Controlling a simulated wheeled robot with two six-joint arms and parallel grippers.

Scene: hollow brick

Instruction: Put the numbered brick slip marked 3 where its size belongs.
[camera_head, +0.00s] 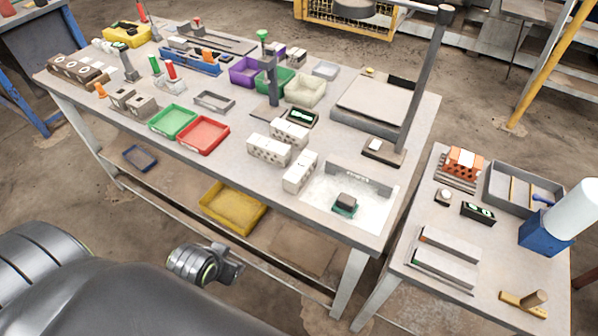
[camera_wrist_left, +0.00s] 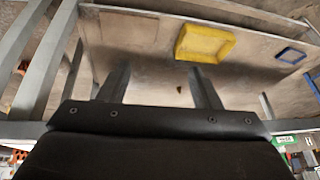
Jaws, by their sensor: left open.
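Brown blocks with round white marks (camera_head: 72,69) stand in a row at the far left of the workbench in the head view. Any numbers on them are too small to read, so I cannot tell which piece is marked 3. My left gripper (camera_head: 228,266) is low in front of the bench, apart from everything on it. In the left wrist view its two fingers (camera_wrist_left: 160,88) are spread with nothing between them, facing the shelf under the bench. My right gripper is not in view.
Light hollow bricks (camera_head: 268,150), a green tray (camera_head: 173,121) and a red tray (camera_head: 204,134) stand near the bench's front. A yellow tray (camera_head: 233,207) lies on the lower shelf. A side table (camera_head: 420,291) stands right. A lamp post (camera_head: 424,85) rises at the bench's right.

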